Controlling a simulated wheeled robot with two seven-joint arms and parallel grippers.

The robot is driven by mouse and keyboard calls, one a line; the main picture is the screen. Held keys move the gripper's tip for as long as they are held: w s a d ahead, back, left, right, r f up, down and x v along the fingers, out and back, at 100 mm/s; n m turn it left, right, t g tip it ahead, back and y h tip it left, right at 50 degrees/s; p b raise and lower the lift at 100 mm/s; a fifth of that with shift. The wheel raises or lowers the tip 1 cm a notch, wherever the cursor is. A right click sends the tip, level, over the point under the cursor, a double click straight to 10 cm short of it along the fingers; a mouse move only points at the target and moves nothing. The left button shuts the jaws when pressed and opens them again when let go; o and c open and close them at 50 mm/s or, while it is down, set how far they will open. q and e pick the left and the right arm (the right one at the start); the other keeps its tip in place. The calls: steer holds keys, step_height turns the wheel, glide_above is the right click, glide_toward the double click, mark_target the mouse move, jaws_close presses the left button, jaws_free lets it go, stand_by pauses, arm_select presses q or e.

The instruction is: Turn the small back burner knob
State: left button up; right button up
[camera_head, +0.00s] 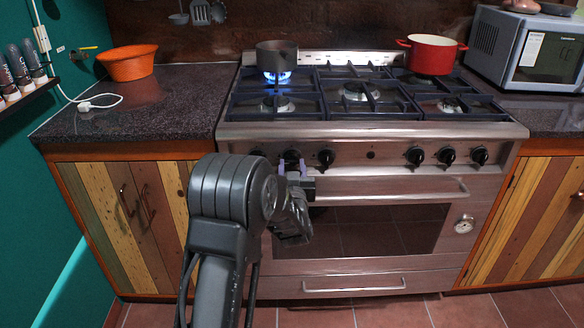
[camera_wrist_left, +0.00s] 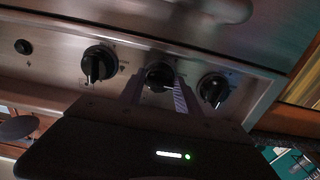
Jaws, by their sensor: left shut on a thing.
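A steel stove (camera_head: 370,135) has a row of black knobs along its front panel. My left gripper (camera_head: 293,167) is at the second knob from the left (camera_head: 290,156). In the left wrist view the same black knob (camera_wrist_left: 159,74) sits between the two fingers of the gripper (camera_wrist_left: 157,90), which is shut on it. The fingers partly cover the knob, so its pointer is hard to read. A blue flame (camera_head: 277,76) burns at the back left burner, under a grey pot (camera_head: 277,54). My right gripper is not in view.
Neighbouring knobs (camera_head: 326,158) (camera_head: 257,154) stand close on both sides of the gripper. The oven door handle (camera_head: 400,190) juts out below. A red pot (camera_head: 431,54) stands at the back right. An orange bowl (camera_head: 127,64) and a microwave (camera_head: 530,50) sit on the counters.

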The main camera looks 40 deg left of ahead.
arm_select(q)
jaws_close()
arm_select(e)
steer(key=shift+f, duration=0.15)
arm_select(q)
steer(key=shift+f+n+b, duration=0.15)
steer(key=shift+n+b, duration=0.55)
steer(key=shift+b, duration=0.45)
steer(key=n+b, duration=0.4)
steer(key=b, duration=0.1)
steer(key=shift+f+b, duration=0.15)
steer(key=shift+b, duration=0.15)
steer(key=n+b, duration=0.3)
steer(key=b, duration=0.1)
steer(key=n+b, duration=0.4)
steer(key=shift+w+d+r+b, duration=0.1)
steer(key=shift+d+r+b, duration=0.1)
steer(key=shift+b, duration=0.1)
steer(key=shift+r+n+b, duration=0.25)
steer(key=shift+n+b, duration=0.85)
steer(key=shift+n, duration=0.2)
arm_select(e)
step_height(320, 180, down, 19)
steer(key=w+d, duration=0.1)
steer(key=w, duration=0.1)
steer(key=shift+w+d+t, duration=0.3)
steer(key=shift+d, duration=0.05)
